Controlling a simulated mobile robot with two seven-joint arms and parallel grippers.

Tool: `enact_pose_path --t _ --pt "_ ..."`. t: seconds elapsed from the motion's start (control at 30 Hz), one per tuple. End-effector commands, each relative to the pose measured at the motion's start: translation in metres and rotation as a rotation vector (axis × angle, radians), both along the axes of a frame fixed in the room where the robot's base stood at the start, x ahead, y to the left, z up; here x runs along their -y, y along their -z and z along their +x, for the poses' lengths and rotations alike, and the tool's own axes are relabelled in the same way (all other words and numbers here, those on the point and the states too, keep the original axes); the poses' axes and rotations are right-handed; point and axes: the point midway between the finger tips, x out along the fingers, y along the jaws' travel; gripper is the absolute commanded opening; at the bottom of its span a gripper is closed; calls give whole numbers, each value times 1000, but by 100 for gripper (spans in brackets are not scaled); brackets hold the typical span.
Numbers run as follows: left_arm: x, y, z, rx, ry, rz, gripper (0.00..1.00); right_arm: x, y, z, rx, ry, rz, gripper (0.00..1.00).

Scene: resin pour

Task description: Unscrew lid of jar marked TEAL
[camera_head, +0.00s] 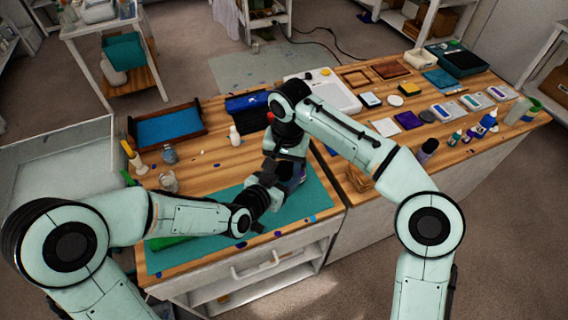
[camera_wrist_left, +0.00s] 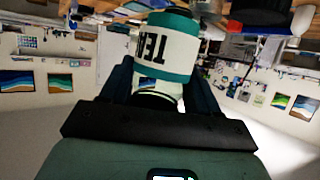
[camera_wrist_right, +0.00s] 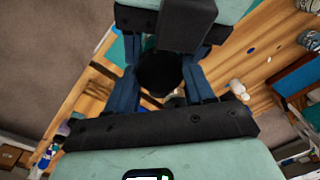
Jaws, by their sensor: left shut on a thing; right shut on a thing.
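The jar marked TEAL (camera_wrist_left: 165,48) is white with a teal band, and its lettering appears upside down in the left wrist view. My left gripper (camera_wrist_left: 160,88) is shut on the jar from the side. My right gripper (camera_wrist_right: 161,88) is shut on a round black lid (camera_wrist_right: 160,72), seen from above in the right wrist view. In the head view my left gripper (camera_head: 268,188) and right gripper (camera_head: 280,168) meet over the teal mat (camera_head: 312,200), and they hide most of the jar. I cannot tell whether the lid is still seated on the jar.
A dark tray with a blue lining (camera_head: 168,126) stands at the back left. A white bottle (camera_head: 234,137) and small glass jars (camera_head: 169,154) stand left of the grippers. A wooden frame (camera_head: 358,178) lies to the right. The right bench holds many small items.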

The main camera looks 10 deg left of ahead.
Motion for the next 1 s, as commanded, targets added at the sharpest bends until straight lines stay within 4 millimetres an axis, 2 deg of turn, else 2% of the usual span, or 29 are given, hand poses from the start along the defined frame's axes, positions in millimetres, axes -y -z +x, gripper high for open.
enact_pose_path --t 0.13,0.4,0.43,0.5,0.83,1.0 --pt "0 0 0 1 -1 0 0 0 0 0 8 -111 -3 16" --pt "0 0 0 0 -1 0 0 0 0 1 8 -118 -2 16" --pt "0 0 0 0 -1 0 0 0 0 1 8 -118 -2 63" --pt "0 0 0 0 -1 0 0 0 0 1 8 -118 -2 78" --pt "2 -1 0 4 5 1 0 -1 -1 0 7 -119 1 78" --pt "2 -1 0 3 5 0 0 -1 -20 0 11 -118 2 78"
